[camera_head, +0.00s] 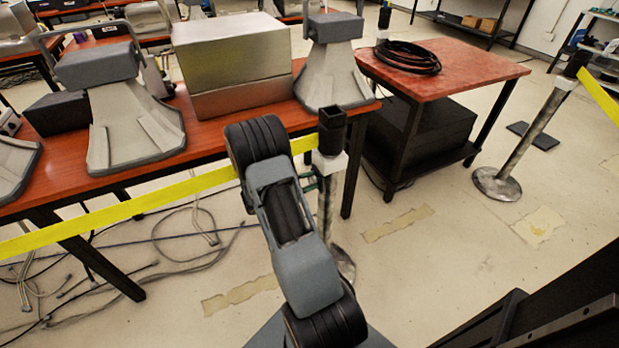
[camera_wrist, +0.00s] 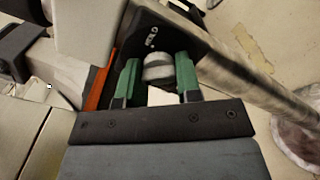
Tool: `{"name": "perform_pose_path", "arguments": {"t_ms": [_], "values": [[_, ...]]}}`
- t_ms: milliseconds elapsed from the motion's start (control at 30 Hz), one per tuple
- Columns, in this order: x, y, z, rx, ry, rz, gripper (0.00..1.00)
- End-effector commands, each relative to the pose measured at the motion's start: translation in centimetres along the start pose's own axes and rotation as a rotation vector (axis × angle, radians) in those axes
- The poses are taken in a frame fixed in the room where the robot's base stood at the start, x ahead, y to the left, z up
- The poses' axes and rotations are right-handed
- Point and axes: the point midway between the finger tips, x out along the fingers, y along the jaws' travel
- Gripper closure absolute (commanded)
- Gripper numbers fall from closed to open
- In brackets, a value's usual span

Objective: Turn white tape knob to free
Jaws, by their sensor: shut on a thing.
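The tape post stands beside the red table's front edge in the head view, with a black head (camera_head: 332,130) on a metal pole (camera_head: 326,215). A yellow tape (camera_head: 150,198) runs from the head to the left. In the wrist view the post's black head (camera_wrist: 150,35) carries small white markings, too blurred to read. The pale white-grey knob (camera_wrist: 158,68) is between the green fingers of my gripper (camera_wrist: 158,82). The gripper is shut on it. In the head view my arm hides part of the tape, and the green fingers (camera_head: 309,183) show only slightly beside the post.
A smaller red table (camera_head: 460,68) with a coiled black cable (camera_head: 407,57) stands right. Another post (camera_head: 525,145) is farther right. Loose cables cover the floor at left.

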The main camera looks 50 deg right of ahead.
Motion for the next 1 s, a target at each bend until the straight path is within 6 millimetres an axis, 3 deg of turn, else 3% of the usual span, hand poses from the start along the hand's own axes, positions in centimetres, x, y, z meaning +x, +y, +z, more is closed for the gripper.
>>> {"name": "perform_pose_path", "arguments": {"t_ms": [300, 800, 833, 933, 1000], "values": [[-0.03, -0.02, -0.01, -0.093, 0.002, 0.001, 0.92], [-0.04, -0.06, -0.05, -0.108, 0.002, 0.001, 0.92], [-0.04, -0.06, -0.05, -0.108, 0.002, 0.001, 0.67], [-0.03, -0.06, -0.04, -0.107, 0.001, 0.001, 0.58], [-0.01, -0.06, -0.03, -0.107, 0.001, 0.000, 0.57]]}}
